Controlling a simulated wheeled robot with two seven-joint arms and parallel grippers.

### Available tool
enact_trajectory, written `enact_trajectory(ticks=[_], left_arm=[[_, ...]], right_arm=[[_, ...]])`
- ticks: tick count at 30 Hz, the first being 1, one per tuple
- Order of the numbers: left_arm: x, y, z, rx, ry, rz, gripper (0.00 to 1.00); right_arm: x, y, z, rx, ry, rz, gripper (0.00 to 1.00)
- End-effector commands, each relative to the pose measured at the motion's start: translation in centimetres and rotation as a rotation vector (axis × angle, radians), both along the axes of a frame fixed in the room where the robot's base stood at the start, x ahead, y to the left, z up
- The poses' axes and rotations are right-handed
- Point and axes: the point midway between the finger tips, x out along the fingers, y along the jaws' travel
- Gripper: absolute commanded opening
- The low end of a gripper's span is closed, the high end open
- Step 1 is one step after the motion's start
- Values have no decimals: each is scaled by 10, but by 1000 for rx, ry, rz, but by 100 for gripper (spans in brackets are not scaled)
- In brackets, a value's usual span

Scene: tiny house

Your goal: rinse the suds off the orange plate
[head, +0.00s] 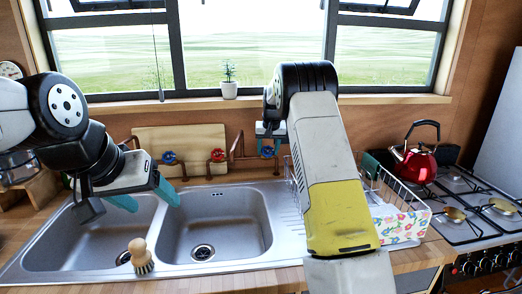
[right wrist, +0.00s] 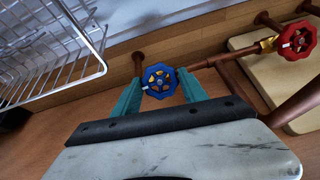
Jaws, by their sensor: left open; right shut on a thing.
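I see no orange plate and no suds in either view. The double steel sink (head: 213,225) shows two basins, with a drain in each. Behind it, copper pipes carry a blue valve (head: 168,157), a red valve (head: 218,155) and a second blue valve (head: 267,152). My right gripper (head: 268,145) is at this second blue valve. In the right wrist view its teal fingers are shut on the blue valve (right wrist: 160,88), one on each side, with the red valve (right wrist: 297,40) to the right. My left gripper (head: 147,197) is open and empty above the sink's left basin.
A wooden brush (head: 141,256) stands at the sink's front edge. A wire dish rack (head: 395,205) is right of the sink, partly behind my right arm; it also shows in the right wrist view (right wrist: 45,55). A red kettle (head: 417,160) sits on the stove. A potted plant (head: 229,88) is on the sill.

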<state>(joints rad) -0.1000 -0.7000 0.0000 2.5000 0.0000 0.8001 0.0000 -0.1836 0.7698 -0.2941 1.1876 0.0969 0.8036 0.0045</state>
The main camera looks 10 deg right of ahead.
Motion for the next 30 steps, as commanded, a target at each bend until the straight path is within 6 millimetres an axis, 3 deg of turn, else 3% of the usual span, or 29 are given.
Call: enact_trajectory(ticks=[18, 30], left_arm=[[0, 0, 0, 0, 0, 0, 68], [0, 0, 0, 0, 0, 0, 68]], right_arm=[[0, 3, 0, -285, 1, 382, 10], [-1, 3, 0, -399, 2, 532, 10]])
